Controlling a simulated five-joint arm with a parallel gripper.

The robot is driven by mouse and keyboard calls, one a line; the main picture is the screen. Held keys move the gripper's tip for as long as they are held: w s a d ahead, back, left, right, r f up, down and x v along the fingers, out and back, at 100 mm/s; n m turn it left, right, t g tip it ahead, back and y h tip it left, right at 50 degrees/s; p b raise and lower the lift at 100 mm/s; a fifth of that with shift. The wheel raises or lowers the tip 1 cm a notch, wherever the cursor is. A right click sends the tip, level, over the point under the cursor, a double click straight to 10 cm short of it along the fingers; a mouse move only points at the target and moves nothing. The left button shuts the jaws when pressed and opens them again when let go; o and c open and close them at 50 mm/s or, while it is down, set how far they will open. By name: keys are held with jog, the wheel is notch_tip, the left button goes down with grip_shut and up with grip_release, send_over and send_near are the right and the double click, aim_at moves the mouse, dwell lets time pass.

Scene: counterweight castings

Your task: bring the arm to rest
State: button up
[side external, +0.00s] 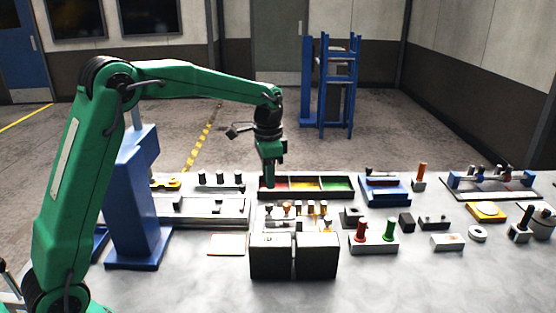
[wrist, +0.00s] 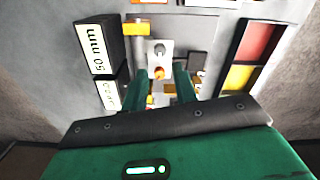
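My green arm reaches across the bench. My gripper (side external: 268,183) points down and hangs above the bench, near the three-colour tray. In the wrist view my gripper (wrist: 162,86) has its two green fingers apart, with nothing held between them. Two dark blocks (side external: 270,257) (side external: 317,257) stand side by side at the front middle of the bench, apart from the gripper. They also show at the left of the wrist view (wrist: 96,42), with pale labels.
A tray (side external: 305,195) with red, yellow and green compartments lies behind the blocks. A holder with several small pegs (side external: 295,212) lies between them. A stand with red and green handles (side external: 374,245) is to the right. The bench front (side external: 420,285) is clear.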

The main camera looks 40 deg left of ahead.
jog(key=shift+s+r, duration=0.1)
jog(key=s+d+r+n+t, duration=0.25)
jog(key=s+r, duration=0.55)
jog(key=s, duration=0.5)
jog(key=s+f+n+t, duration=0.2)
jog(key=s+n+t, duration=0.1)
jog(key=s, duration=1.1)
jog(key=shift+s+d+n, duration=0.2)
jog(key=shift+d+n, duration=0.05)
jog(key=shift+n, duration=0.1)
